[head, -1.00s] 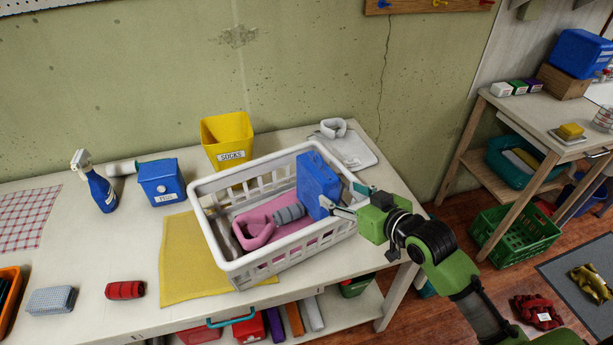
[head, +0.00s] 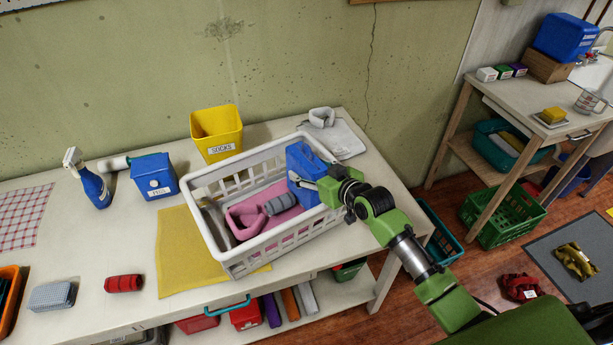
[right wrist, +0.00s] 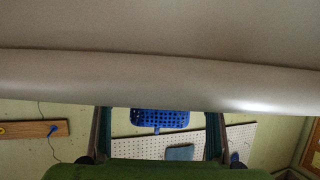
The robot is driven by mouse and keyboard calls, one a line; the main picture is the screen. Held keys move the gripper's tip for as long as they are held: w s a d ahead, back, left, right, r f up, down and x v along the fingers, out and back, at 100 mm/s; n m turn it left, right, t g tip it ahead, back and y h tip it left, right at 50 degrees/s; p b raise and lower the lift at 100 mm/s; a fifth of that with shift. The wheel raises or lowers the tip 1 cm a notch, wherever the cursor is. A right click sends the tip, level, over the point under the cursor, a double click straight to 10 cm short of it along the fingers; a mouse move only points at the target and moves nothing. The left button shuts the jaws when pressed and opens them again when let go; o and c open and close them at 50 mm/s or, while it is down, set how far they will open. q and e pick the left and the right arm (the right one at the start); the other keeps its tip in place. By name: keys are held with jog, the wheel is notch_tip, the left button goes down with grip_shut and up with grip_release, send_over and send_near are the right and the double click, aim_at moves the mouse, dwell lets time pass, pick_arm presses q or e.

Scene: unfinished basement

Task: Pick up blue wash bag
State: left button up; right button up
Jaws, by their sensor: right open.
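The blue wash bag (head: 305,158) stands upright at the right end of the white laundry basket (head: 236,269). My right gripper (head: 312,180) reaches in over the basket's right end and is open. One pale finger shows in front of the bag's lower face; the other is hidden, and I cannot tell whether either touches it. In the right wrist view the fingers (right wrist: 160,135) are spread apart, and a large pale, blurred surface fills the top. My left gripper is not in view.
A pink item (head: 243,219) and a grey roll (head: 279,204) lie in the basket. A yellow socks bin (head: 218,128), blue pegs bin (head: 155,180) and spray bottle (head: 94,187) stand behind and left. A yellow cloth (head: 178,250) lies partly under the basket.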

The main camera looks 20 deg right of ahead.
jog(key=shift+x, duration=1.2)
jog(key=shift+s, duration=0.1)
jog(key=shift+c, duration=0.7)
jog(key=c, duration=1.1)
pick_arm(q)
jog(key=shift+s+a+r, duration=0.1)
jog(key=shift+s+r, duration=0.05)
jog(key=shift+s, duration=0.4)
pick_arm(e)
jog(key=shift+o, duration=0.2)
